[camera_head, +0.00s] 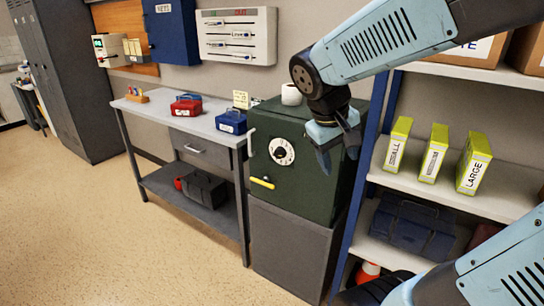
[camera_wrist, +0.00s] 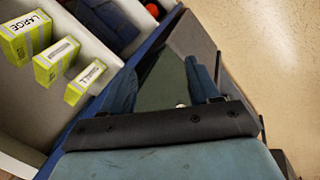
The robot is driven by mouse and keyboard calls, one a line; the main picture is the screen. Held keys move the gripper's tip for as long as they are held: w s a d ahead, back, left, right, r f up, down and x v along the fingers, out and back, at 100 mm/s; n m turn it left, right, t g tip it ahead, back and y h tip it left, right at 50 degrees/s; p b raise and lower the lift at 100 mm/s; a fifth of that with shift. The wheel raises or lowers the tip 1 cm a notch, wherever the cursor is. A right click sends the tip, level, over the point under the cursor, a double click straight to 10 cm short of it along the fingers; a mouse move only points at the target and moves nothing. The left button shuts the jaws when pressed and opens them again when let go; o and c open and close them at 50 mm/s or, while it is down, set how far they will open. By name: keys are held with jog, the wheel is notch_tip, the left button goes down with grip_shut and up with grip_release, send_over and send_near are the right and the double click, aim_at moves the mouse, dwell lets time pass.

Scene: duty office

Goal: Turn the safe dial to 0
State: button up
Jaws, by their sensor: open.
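The dark green safe (camera_head: 318,190) stands on a grey cabinet between the workbench and the shelves. Its white round dial (camera_head: 281,151) faces the room, with a dark knob at its centre; its numbers are too small to read. A yellow handle (camera_head: 262,183) sits below the dial. My gripper (camera_head: 339,158) is open and empty, pointing down by the safe's right side, apart from the dial and to its right. In the wrist view, green safe surface (camera_wrist: 163,85) shows between the two fingers; the dial face is not visible there.
A white mug (camera_head: 291,95) stands on the safe. Shelves (camera_head: 490,198) with yellow-green boxes (camera_head: 434,153) are close on the right. Floor in front is clear.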

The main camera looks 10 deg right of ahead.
jog(key=shift+o, duration=0.7)
jog(key=w+d+f+n+g+h, duration=0.1)
jog(key=w+d+f+n+h, duration=0.1)
jog(key=w+h, duration=0.3)
jog(key=w+f, duration=0.1)
jog(key=w, duration=0.3)
jog(key=shift+f+n+h, duration=0.3)
jog(key=shift+n, duration=0.1)
jog(key=n+t+h, duration=0.4)
jog(key=n+t, duration=0.7)
jog(key=t, duration=0.1)
send_near(278, 155)
jog(key=x, duration=0.8)
jog(key=shift+w+d, duration=0.25)
jog(key=shift+w, duration=0.1)
jog(key=c, duration=1.1)
